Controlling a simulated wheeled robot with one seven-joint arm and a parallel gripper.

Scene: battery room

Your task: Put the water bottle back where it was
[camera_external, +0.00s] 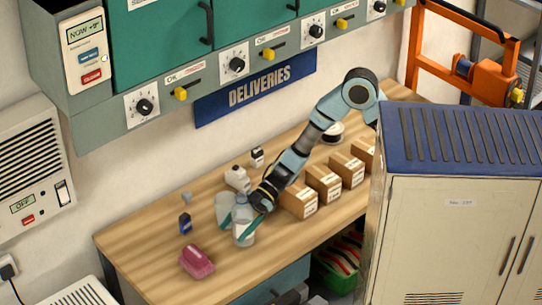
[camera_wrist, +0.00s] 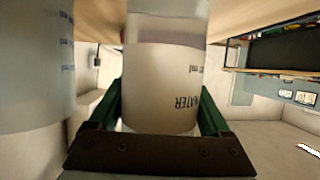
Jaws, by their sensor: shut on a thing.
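The water bottle (camera_external: 243,232) is a clear bottle with a pale label. It is over the wooden table near its front left part, and I cannot tell whether its base touches the tabletop. My gripper (camera_external: 240,226) is shut on it, with one green finger on each side. In the wrist view the bottle (camera_wrist: 163,85) fills the space between the fingers, and its label reads WATER. The bottle's ends are cut off or hidden there.
A translucent beaker (camera_external: 223,206) with ml marks stands close beside the bottle. A pink object (camera_external: 197,262) lies in front, and a small blue box (camera_external: 185,223) is to the left. Several cardboard boxes (camera_external: 324,183) line the table's right. The table's left end (camera_external: 130,243) is clear.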

